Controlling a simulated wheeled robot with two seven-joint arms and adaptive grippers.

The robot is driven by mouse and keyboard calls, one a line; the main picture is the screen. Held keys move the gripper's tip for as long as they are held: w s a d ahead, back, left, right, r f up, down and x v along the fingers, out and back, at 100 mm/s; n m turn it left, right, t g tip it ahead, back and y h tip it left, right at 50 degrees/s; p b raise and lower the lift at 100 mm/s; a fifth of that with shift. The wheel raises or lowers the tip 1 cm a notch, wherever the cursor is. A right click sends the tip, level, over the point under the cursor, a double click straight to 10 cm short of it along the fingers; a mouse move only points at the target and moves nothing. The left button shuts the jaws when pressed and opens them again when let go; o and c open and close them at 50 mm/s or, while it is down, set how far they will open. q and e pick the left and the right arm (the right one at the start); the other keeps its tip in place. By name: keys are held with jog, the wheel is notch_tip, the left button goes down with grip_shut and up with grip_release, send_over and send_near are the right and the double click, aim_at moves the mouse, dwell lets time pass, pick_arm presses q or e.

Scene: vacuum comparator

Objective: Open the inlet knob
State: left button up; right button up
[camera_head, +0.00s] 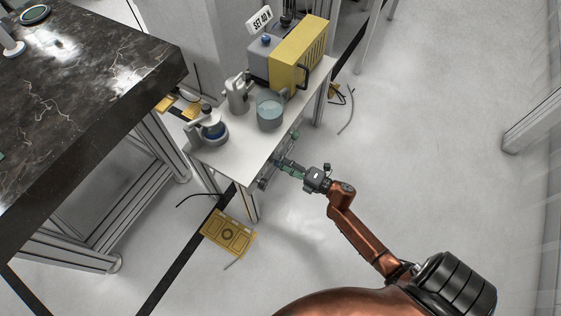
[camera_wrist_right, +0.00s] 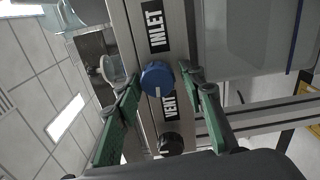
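The inlet knob (camera_wrist_right: 157,78) is a round blue knob with a white line, below the INLET label (camera_wrist_right: 155,28) in the right wrist view. My right gripper (camera_wrist_right: 160,84) has its green fingers apart, one on each side of the knob. The gaps beside the knob look narrow; I cannot tell whether a finger touches it. In the head view my right gripper (camera_head: 280,164) is at the front side of the white bench, and the knob is too small to make out there. My left gripper is not in view.
A black knob (camera_wrist_right: 171,144) sits below the VENT label (camera_wrist_right: 169,104). The white bench (camera_head: 240,160) carries a yellow-and-grey box (camera_head: 300,58), a glass vessel (camera_head: 270,113) and other vessels. A dark marble table (camera_head: 85,85) stands to the left.

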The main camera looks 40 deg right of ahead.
jog(key=shift+o, duration=0.6)
jog(key=v, duration=1.2)
